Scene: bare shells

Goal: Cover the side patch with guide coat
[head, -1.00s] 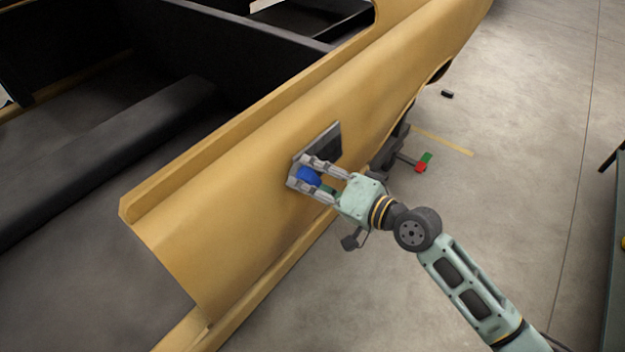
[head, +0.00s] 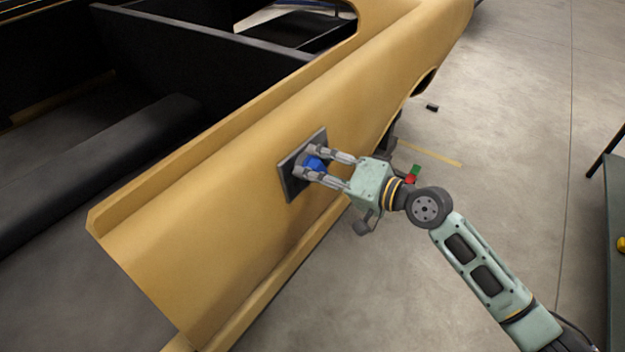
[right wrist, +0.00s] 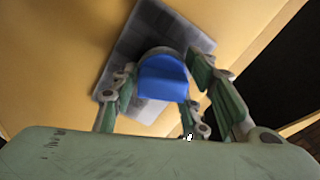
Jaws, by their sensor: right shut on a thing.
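The side patch (head: 290,185) is a dark grey rectangle on the yellow shell's side (head: 215,225). In the right wrist view the patch (right wrist: 120,62) shows uneven grey, with lighter and darker areas. My right gripper (head: 313,162) is shut on a blue applicator (head: 317,164), which is in front of the patch; I cannot tell for sure whether it touches. The blue applicator (right wrist: 163,78) has a grey rounded edge on its far side in the right wrist view. Parts of the patch are hidden behind the applicator and fingers. My left gripper is not in view.
The shell's open interior (head: 80,180) is dark, with a raised yellow rim along its side. A small black object (head: 432,107) lies on the concrete floor (head: 500,130). A dark table (head: 617,240) with a yellow item (head: 621,244) stands at the right edge. The floor beside the shell is mostly clear.

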